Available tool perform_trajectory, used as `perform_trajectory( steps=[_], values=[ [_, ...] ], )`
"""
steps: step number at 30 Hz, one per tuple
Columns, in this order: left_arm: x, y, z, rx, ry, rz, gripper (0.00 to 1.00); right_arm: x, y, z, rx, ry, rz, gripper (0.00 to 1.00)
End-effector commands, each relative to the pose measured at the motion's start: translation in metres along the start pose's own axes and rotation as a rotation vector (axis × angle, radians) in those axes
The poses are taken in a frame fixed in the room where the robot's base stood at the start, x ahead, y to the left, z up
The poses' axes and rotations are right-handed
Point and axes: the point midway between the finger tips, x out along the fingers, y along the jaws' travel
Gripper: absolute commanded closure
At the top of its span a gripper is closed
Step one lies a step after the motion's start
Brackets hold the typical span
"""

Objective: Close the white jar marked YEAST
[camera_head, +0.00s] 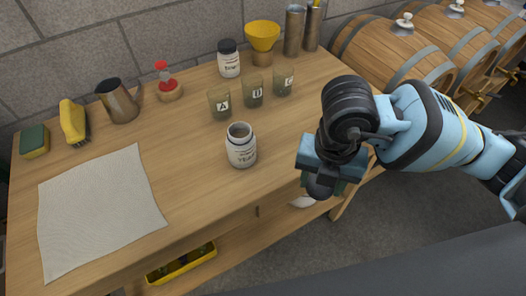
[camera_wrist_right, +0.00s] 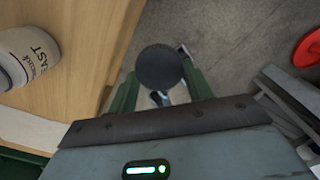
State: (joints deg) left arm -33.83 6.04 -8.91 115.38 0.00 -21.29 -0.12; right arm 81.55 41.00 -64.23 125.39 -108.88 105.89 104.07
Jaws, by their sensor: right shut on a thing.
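The white jar marked YEAST (camera_head: 241,152) stands upright and open on the wooden table, near its front edge. Part of it shows at the left of the right wrist view (camera_wrist_right: 22,58). My right gripper (camera_head: 322,180) is to the right of the jar, out past the table's front edge and apart from the jar. In the right wrist view its green fingers (camera_wrist_right: 160,92) are shut on a dark round lid (camera_wrist_right: 160,67). In the head view the arm and gripper mostly hide the lid. My left gripper is in neither view.
Behind the jar stand several lettered cups (camera_head: 253,92), a second white jar with a dark lid (camera_head: 229,64) and a yellow funnel (camera_head: 262,36). A pale cloth (camera_head: 100,210) lies at left, with a metal jug (camera_head: 120,102) behind. The table between jar and cloth is clear.

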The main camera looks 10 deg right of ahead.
Motion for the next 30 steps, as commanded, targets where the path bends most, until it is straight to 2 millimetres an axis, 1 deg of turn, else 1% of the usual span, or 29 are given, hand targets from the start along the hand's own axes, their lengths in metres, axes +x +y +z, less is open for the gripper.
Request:
perform_trajectory(
  steps=[3, 30],
  values=[
    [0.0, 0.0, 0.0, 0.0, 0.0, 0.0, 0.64, -0.004, -0.002, 0.004, -0.212, -0.002, -0.001, 0.7],
    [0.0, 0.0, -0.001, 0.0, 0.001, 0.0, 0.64, -0.033, -0.014, 0.029, -1.931, 0.001, -0.006, 0.7]
  ],
)
